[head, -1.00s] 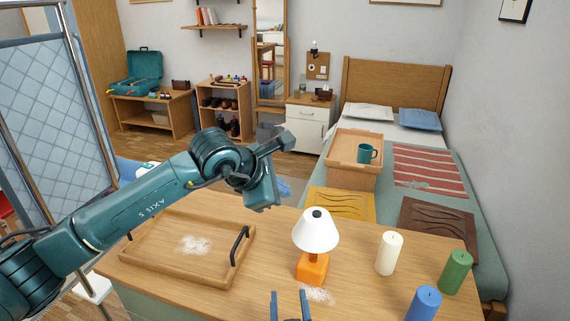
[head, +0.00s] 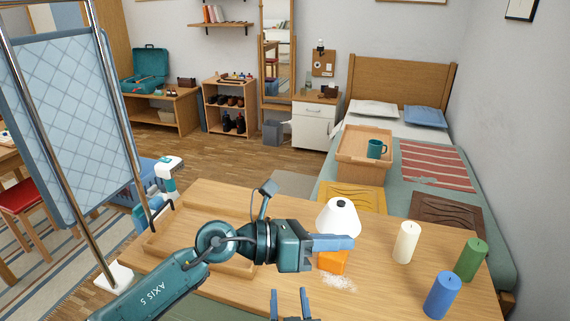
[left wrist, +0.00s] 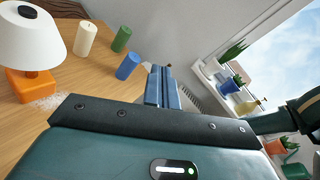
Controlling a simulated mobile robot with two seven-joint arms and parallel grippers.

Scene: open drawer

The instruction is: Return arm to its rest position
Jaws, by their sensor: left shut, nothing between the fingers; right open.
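My left arm comes in from the left, low over the wooden table (head: 393,286). Its gripper (head: 345,242) points right in the head view, with its blue fingers together and empty. It covers part of the lamp (head: 340,217) with white shade and orange base; I cannot tell the gap between them. In the left wrist view, the shut fingers (left wrist: 162,88) point away from the camera and the lamp (left wrist: 30,45) stands at the left. My right gripper (head: 290,302) is at the bottom edge of the head view, its two fingers apart with nothing between them.
White (head: 406,242), green (head: 470,260) and blue (head: 442,295) candles stand on the table's right. A wooden tray (head: 160,246) lies partly behind my left arm. White powder (head: 340,283) lies by the lamp. A folding screen (head: 75,110) stands left; the bed (head: 405,196) is beyond.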

